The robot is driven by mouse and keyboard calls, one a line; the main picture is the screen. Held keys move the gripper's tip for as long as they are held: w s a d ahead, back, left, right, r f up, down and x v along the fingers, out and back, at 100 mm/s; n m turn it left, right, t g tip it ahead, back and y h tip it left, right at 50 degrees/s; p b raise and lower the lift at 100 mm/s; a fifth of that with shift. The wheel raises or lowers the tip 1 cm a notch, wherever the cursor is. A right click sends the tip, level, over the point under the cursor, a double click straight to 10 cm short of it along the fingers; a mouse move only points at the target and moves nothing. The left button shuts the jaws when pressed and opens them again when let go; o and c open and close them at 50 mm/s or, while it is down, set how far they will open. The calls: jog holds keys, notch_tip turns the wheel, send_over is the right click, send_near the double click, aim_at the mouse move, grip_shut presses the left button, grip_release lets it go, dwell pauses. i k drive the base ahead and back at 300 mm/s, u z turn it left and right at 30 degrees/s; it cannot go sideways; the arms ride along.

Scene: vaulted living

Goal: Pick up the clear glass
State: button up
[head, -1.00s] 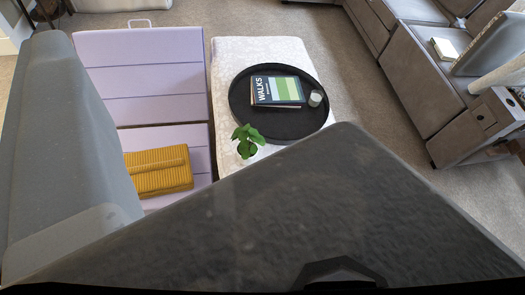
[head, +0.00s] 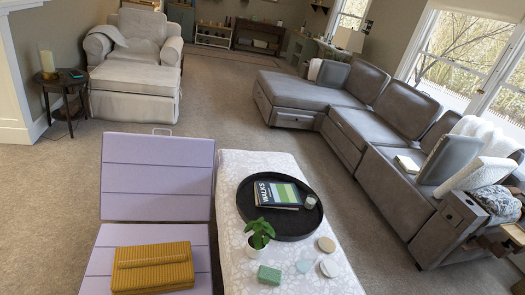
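A small clear glass-like cup (head: 310,202) stands at the right edge of a round black tray (head: 276,234), beside a book (head: 277,194). It looks whitish inside, and I cannot tell whether it is empty. A pale see-through item (head: 304,262) lies on the patterned ottoman (head: 231,183), in front of the tray; it is too small to identify. My gripper is not in view.
A small plant (head: 260,232), a green block (head: 269,275) and two round pieces (head: 326,244) (head: 330,268) are on the ottoman. A purple panelled bench (head: 158,178) with a yellow bag (head: 152,267) is left. A grey sofa (head: 352,124) is right. Carpet is open behind.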

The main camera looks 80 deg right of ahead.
aim_at(307, 257)
jog(key=u, duration=0.5)
jog(key=k, duration=2.2)
jog(key=z, duration=0.95)
jog(key=i, duration=1)
